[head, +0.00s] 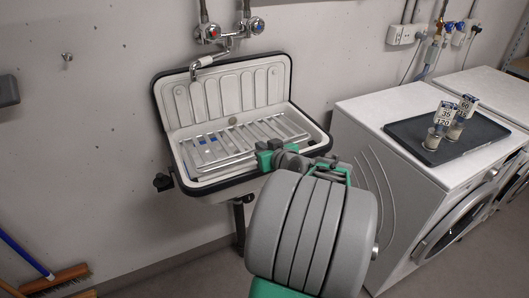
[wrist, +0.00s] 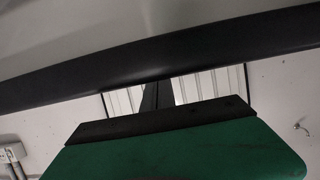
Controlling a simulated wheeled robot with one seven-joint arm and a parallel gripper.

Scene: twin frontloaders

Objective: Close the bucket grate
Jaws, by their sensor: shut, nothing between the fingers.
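The bucket grate (head: 240,143) is a set of pale metal bars. It lies roughly flat across the white sink basin, in front of the ribbed back panel (head: 228,98). The sink (head: 180,170) has a thick black rim and hangs on the wall. My gripper (head: 266,157) is shut and empty at the sink's front right part, close to the grate's front edge; I cannot tell whether it touches. My arm hides part of the front rim. In the wrist view, my gripper's green body fills the bottom, and a dark rim-like band (wrist: 110,72) crosses above it.
A tap (head: 205,66) with two valves reaches over the sink's back. To the right stands a white washing machine (head: 385,180) with a dark tray (head: 480,145) holding two cups with labels. Brooms (head: 50,280) lean at lower left.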

